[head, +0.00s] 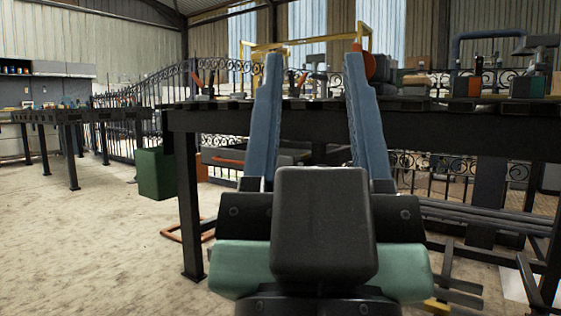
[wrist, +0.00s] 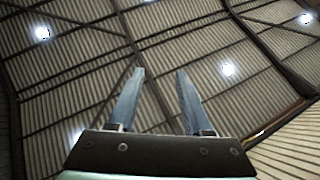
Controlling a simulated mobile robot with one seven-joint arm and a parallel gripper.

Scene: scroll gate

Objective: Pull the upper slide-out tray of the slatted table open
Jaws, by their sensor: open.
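The slatted table (head: 450,128) stands in front of me in the head view, dark metal with a thick front beam and legs. Under its top, behind my gripper, a grey tray-like part (head: 256,156) shows in part; I cannot tell if it is the upper slide-out tray. My gripper (head: 312,72) points up in front of the table, its two blue fingers apart with nothing between them. In the wrist view the open fingers (wrist: 160,75) point at the roof, and neither table nor tray shows there.
A green bin (head: 156,174) hangs by the table's left leg (head: 190,205). Tools and clamps lie on the top. Metal bars (head: 480,222) lie low under the table at right. Another table (head: 75,116) stands at the far left. The floor (head: 90,240) at left is clear.

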